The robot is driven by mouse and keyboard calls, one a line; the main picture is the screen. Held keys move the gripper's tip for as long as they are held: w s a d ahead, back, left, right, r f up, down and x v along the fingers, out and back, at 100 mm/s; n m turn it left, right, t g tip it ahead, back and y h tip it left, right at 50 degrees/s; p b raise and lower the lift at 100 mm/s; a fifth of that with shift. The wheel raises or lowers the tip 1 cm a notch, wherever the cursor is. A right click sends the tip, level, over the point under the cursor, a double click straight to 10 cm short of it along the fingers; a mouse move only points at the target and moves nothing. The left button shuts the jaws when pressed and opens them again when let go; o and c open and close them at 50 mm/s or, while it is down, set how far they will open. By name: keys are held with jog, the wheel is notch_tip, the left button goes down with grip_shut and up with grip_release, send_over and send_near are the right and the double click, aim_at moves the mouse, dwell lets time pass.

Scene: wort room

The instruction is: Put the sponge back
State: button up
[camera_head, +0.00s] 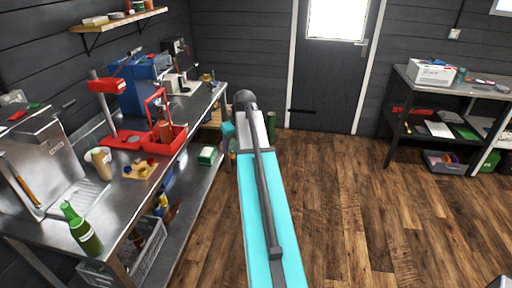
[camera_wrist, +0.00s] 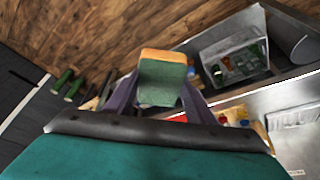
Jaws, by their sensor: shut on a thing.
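In the wrist view my gripper (camera_wrist: 160,84) is shut on the sponge (camera_wrist: 161,82), a block with a green body and an orange layer at one end. A finger shows on each side of it, and the sponge appears held clear of any surface. In the head view my arm reaches forward past the right edge of the steel bench (camera_head: 120,170). The sponge cannot be made out there. A red tray with a handle (camera_head: 178,139) stands on the bench; part of it shows in the wrist view behind my gripper.
On the bench are a red capping stand (camera_head: 107,100), a beige cup (camera_head: 101,160), a board with caps (camera_head: 141,168) and a green bottle (camera_head: 82,232). A green-and-white box (camera_head: 206,155) sits on the lower shelf. A grey crate (camera_head: 140,257) holds bottles.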

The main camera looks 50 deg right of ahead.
jog(key=w+a+n+b, duration=0.1)
jog(key=w+a+b, duration=0.2)
jog(key=a, duration=1.4)
jog(key=w+a+r+b, duration=0.1)
jog(key=w+a+b, duration=0.2)
jog(key=a, duration=1.5)
jog(key=shift+n+y+b, duration=0.3)
jog(key=shift+n+b, duration=0.1)
jog(key=shift+r, duration=0.1)
